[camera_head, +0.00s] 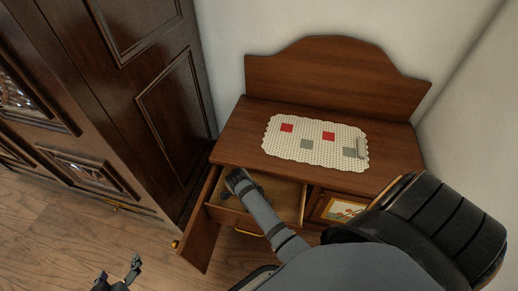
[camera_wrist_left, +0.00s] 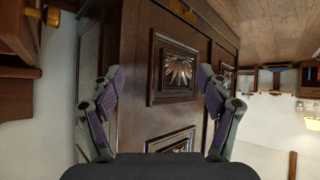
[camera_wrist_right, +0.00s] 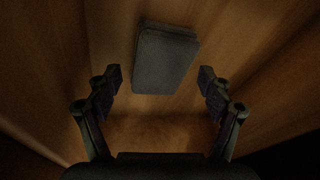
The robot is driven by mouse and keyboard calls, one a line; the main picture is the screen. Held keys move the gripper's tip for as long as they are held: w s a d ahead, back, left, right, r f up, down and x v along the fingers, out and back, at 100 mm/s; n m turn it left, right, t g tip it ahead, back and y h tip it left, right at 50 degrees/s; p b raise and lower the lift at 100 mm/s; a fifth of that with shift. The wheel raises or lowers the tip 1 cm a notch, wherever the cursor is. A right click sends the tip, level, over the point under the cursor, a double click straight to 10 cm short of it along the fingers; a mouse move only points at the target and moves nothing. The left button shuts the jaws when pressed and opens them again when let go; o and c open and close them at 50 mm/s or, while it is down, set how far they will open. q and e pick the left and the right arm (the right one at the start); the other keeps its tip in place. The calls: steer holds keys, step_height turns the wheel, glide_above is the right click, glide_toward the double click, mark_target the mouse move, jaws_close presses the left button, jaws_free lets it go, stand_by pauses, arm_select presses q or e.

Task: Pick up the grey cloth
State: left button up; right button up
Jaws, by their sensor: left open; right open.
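A folded grey cloth (camera_wrist_right: 166,60) lies on the wooden floor of the open drawer in the right wrist view. My right gripper (camera_wrist_right: 159,80) is open and empty, its fingers on either side of the cloth's near end, apart from it. In the head view my right arm reaches into the drawer, with the right gripper (camera_head: 236,180) at its left part; the cloth is not distinguishable there. My left gripper (camera_head: 118,275) is low at the left over the floor. In the left wrist view it (camera_wrist_left: 160,85) is open and empty, facing a dark carved armoire.
The open drawer (camera_head: 285,199) sits in a wooden dresser (camera_head: 235,138), beside an open door (camera_head: 203,225). The dark armoire (camera_head: 150,75) stands at the left. Floor is clear near my left gripper.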

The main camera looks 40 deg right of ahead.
steer(key=shift+d+f+b, duration=0.2)
steer(key=shift+f+b, duration=0.3)
steer(key=shift+f, duration=0.05)
arm_select(q)
steer(key=w+r+t, duration=0.4)
steer(key=w+r, duration=0.1)
steer(key=r, duration=0.3)
steer(key=shift+a+r, duration=0.25)
arm_select(e)
steer(key=shift+c, duration=0.4)
steer(key=c, duration=0.9)
steer(key=shift+o, duration=0.2)
arm_select(q)
steer(key=shift+f, duration=0.1)
arm_select(e)
steer(key=shift+r, duration=0.1)
